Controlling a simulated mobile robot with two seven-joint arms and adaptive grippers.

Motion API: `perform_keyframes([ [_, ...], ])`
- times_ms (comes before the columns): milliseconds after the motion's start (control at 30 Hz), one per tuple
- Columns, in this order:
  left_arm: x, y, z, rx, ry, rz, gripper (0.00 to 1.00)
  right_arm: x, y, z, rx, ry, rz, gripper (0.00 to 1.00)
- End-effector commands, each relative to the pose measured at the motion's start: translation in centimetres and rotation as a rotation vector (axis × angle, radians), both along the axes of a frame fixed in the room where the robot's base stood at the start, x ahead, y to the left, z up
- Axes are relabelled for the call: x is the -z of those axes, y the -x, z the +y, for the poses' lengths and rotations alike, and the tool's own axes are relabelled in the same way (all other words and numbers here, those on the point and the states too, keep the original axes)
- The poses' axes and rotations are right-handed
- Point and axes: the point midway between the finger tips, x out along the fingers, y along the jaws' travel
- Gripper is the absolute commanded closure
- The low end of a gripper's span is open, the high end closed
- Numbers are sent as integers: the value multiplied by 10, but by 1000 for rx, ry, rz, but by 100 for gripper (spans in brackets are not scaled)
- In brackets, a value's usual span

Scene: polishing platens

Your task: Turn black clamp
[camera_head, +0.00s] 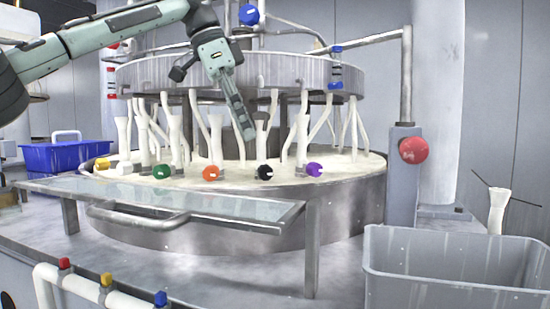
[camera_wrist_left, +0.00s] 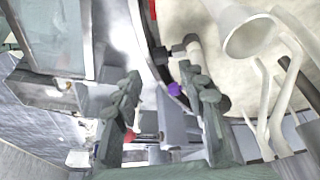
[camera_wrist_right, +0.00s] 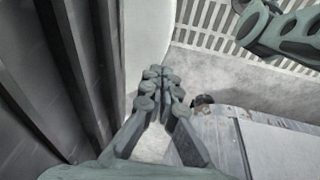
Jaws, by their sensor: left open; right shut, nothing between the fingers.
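The black clamp (camera_head: 265,172) sits on the rim of the round metal basin, between the orange clamp (camera_head: 211,173) and the purple clamp (camera_head: 314,169). My left gripper (camera_head: 245,130) hangs above and slightly left of the black clamp, fingers pointing down, apart from it. In the left wrist view my left gripper (camera_wrist_left: 167,82) is open, with the black clamp (camera_wrist_left: 162,55) and the purple clamp (camera_wrist_left: 174,89) showing beyond and between its fingers. My right gripper (camera_wrist_right: 159,76) is shut and empty in the right wrist view; it is outside the head view.
Green (camera_head: 161,171) and yellow (camera_head: 102,164) clamps are farther left on the rim. White funnels and tubes (camera_head: 184,130) stand behind the clamps. A glass-topped shelf (camera_head: 190,199) lies in front. A grey bin (camera_head: 450,265) is at right, a blue crate (camera_head: 65,157) at left.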

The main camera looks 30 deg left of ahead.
Motion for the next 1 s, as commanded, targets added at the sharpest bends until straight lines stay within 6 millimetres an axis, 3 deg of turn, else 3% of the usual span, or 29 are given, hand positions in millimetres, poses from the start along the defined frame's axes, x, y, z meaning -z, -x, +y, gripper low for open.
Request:
perform_keyframes([
  [167, 9, -3, -2, 1, 0, 1, 59, 3, 8, -1, 1, 1, 15, 100],
  [600, 67, -19, -19, -1, 0, 1, 59, 6, 16, -1, 2, 2, 27, 100],
  [967, 72, -21, -21, 0, -1, -1, 59, 4, 10, -1, 1, 1, 17, 100],
  [1000, 72, -21, -21, 0, 0, 0, 64, 4, 9, -1, 1, 2, 16, 100],
])
